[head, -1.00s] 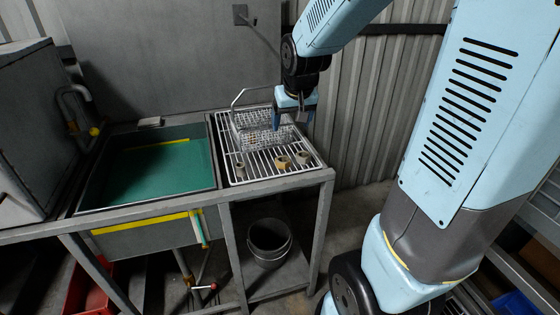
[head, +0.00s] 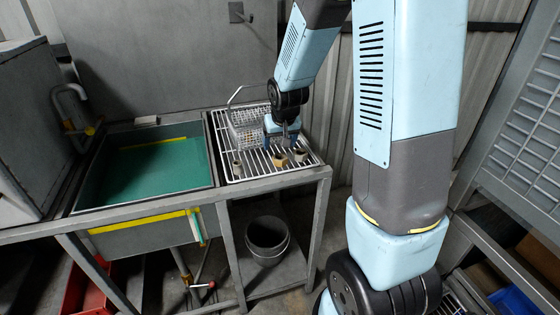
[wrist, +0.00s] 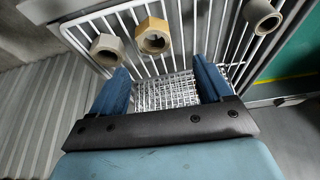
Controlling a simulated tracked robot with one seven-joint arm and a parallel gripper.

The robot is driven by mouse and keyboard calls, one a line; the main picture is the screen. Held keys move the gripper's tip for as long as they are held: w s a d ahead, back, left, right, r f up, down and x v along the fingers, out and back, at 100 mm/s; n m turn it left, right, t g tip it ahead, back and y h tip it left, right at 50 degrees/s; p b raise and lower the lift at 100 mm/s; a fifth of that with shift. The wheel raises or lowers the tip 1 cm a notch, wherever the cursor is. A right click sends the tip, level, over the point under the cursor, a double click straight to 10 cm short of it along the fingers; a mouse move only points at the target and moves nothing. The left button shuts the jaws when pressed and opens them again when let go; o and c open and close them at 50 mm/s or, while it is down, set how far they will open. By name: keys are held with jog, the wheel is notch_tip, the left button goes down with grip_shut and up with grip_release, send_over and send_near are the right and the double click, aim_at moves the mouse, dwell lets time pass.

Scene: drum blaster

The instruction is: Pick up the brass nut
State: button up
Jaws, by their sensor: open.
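The brass nut (head: 279,160) sits on the white wire rack (head: 232,175), near its front edge, between two greyish pieces. In the wrist view the brass nut (wrist: 153,36) lies just beyond the fingertips, roughly in line with the gap between them, its hole facing me. My gripper (head: 283,143) is just above and behind the nut in the head view. Its blue fingers (wrist: 160,66) are open and spread apart in the wrist view, with nothing between them but the rack and basket mesh behind.
A grey nut (wrist: 107,49) stands beside the brass one, and a grey round fitting (wrist: 261,15) lies on the other side. A wire basket (head: 246,122) stands at the back of the rack. A green-bottomed basin (head: 150,172) is to the left. A bucket (head: 267,238) stands below.

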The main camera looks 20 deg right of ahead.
aim_at(279, 155)
jog(key=shift+w+f, duration=0.25)
jog(key=shift+f, duration=0.45)
jog(key=f, duration=0.3)
jog(key=shift+w+d+f, duration=0.2)
jog(key=shift+w+d, duration=0.1)
jog(key=shift+x, duration=0.85)
jog(key=c, duration=1.3)
jog(key=shift+r, duration=0.1)
